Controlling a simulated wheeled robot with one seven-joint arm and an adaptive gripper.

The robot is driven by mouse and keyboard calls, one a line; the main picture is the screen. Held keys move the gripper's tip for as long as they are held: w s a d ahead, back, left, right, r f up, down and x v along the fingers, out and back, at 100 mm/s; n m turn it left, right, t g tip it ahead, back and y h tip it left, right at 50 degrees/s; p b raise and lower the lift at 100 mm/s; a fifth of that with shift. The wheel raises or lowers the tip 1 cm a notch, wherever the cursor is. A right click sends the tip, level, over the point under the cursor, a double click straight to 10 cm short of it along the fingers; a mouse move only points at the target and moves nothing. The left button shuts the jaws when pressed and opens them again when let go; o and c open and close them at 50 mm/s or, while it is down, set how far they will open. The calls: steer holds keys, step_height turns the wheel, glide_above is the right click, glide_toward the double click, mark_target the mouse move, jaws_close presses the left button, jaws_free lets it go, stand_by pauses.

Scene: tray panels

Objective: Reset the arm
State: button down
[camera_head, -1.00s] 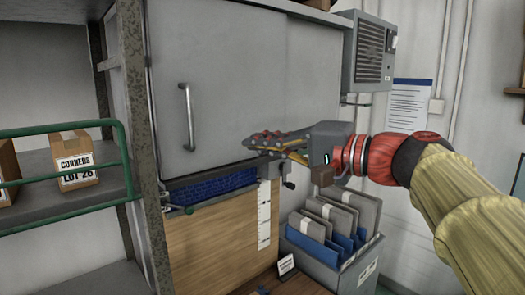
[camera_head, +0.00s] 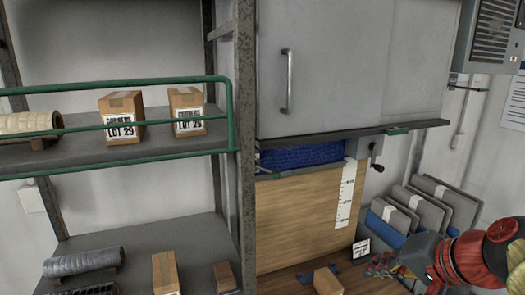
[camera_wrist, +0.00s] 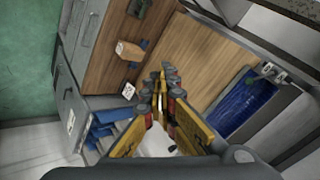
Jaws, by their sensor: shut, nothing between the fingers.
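My gripper (camera_head: 384,266) is at the lower right of the head view, in front of the wooden bench and beside the grey folders. My red wrist joint (camera_head: 470,260) shows behind it, cut by the picture's edge. In the wrist view my gripper (camera_wrist: 167,78) has its yellow and black fingers with red pads drawn together at the tips. It is shut and holds nothing. The fingers lie in front of the wooden panel (camera_wrist: 195,55). The rest of my arm is out of view.
A small box (camera_head: 328,281) and a white card (camera_head: 361,249) stand on the bench near my gripper. Grey folders (camera_head: 430,205) are to the right. A cabinet door (camera_head: 350,60) hangs above. Green-railed shelves (camera_head: 60,153) with cartons (camera_head: 122,117) are left.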

steer(key=s+a+f+n+g+h+b, duration=0.1)
steer(key=s+a+f+n+b, duration=0.1)
steer(key=s+f, duration=0.4)
steer(key=s+a+f+n+g+h+b, duration=0.1)
steer(key=s+f+n, duration=0.4)
steer(key=f, duration=0.7)
steer(key=shift+s+a+f+n+g+h+b, duration=0.35)
steer(key=shift+s+a+h+b, duration=0.3)
steer(key=shift+b, duration=0.45)
steer(key=shift+s+d, duration=0.1)
